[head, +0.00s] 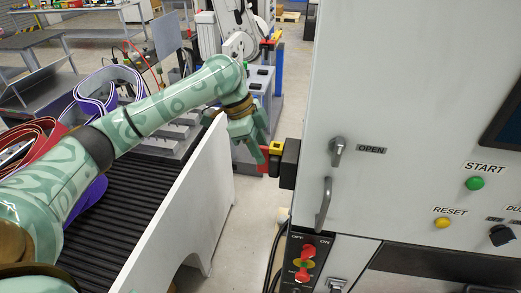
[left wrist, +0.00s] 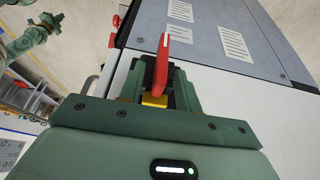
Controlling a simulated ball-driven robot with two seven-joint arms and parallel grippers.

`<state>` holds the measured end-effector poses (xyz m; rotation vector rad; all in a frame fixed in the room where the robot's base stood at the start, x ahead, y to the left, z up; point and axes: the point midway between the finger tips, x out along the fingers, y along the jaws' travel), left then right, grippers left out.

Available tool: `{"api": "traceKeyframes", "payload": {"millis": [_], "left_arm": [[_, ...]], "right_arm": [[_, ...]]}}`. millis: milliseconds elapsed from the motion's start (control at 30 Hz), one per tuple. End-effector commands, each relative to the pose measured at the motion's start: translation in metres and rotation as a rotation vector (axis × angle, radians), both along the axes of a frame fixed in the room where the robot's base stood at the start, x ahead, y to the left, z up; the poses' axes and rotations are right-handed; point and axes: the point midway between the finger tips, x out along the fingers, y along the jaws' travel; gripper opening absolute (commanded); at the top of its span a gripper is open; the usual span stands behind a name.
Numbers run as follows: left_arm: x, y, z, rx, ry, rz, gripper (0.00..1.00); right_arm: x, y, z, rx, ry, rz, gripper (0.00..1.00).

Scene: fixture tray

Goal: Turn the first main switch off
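A red switch handle (head: 263,158) with a yellow part (head: 276,149) sits on a black block on the side of the grey cabinet. My left gripper (head: 257,146) is at this handle, fingers apart. In the left wrist view, the red handle (left wrist: 163,65) stands between the dark fingers of my left gripper (left wrist: 160,85), with yellow below it. Whether the fingers touch it cannot be told. A similar red and yellow switch (head: 273,37) is on a machine farther back. Part of a green arm, likely my right gripper (left wrist: 48,24), shows small at the upper left.
The cabinet (head: 410,80) fills the right side, with a grey handle (head: 323,203), a green START button (head: 475,183) and a red OFF/ON switch (head: 305,263). A white panel (head: 195,200) and black conveyor (head: 130,190) lie under my left arm. Floor shows between panel and cabinet.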

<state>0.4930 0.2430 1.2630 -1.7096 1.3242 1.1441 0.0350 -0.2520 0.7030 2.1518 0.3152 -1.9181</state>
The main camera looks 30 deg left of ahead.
Motion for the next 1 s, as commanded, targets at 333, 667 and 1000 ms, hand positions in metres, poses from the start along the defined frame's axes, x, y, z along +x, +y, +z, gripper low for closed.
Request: {"api": "traceKeyframes", "payload": {"millis": [333,667,1000], "left_arm": [[0.001,-0.001,-0.003,0.0,-0.001,0.0,0.25],[0.0,-0.001,-0.002,0.001,-0.005,0.001,0.0],[-0.006,-0.002,0.002,0.031,-0.117,-0.001,0.0]], "right_arm": [[0.0,-0.003,0.0,-0.004,0.0,0.0,0.0],[0.0,-0.003,0.001,-0.003,-0.001,0.0,0.0],[0.002,0.002,0.031,0.003,-0.003,-0.003,0.0]]}}
